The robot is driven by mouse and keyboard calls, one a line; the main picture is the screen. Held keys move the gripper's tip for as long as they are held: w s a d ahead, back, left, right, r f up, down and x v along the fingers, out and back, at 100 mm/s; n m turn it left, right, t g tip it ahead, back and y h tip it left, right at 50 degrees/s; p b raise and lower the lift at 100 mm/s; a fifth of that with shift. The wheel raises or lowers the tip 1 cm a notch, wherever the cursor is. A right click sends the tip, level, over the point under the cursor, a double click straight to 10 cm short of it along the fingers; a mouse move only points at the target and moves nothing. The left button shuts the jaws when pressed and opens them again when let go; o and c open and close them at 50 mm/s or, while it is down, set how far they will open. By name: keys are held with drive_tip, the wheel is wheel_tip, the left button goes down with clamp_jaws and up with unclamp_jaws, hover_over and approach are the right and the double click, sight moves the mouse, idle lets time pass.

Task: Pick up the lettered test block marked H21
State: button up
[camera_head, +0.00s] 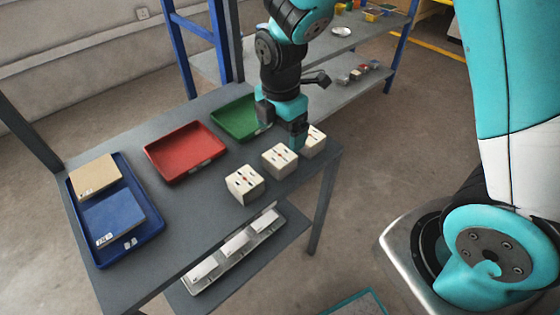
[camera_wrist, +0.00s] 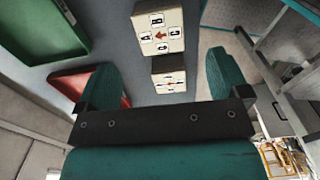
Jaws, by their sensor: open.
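Three whitish blocks stand in a row on the grey table: a left block (camera_head: 245,184), a middle block (camera_head: 279,161) and a right block (camera_head: 314,141). Their faces carry small dark and red marks, and I cannot read H21 on any of them. My gripper (camera_head: 281,124) is open and empty, above the table by the middle and right blocks; one finger partly covers the right block. In the wrist view, a larger block (camera_wrist: 158,27) shows letter labels and a red arrow. A smaller-looking block (camera_wrist: 169,78) is between the open fingers in the picture.
A red tray (camera_head: 185,152) and a green tray (camera_head: 236,118) lie behind the blocks. A blue tray (camera_head: 136,248) with a tan and a blue panel is at the left. A lower shelf (camera_head: 270,247) holds a long tray of white pieces. A blue-post rack stands behind.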

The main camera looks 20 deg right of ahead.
sight(280, 155)
wheel_tip(280, 155, down, 9)
drive_tip(key=shift+a+f+b, duration=0.1)
drive_tip(key=shift+b, duration=0.3)
drive_tip(key=c, duration=1.2)
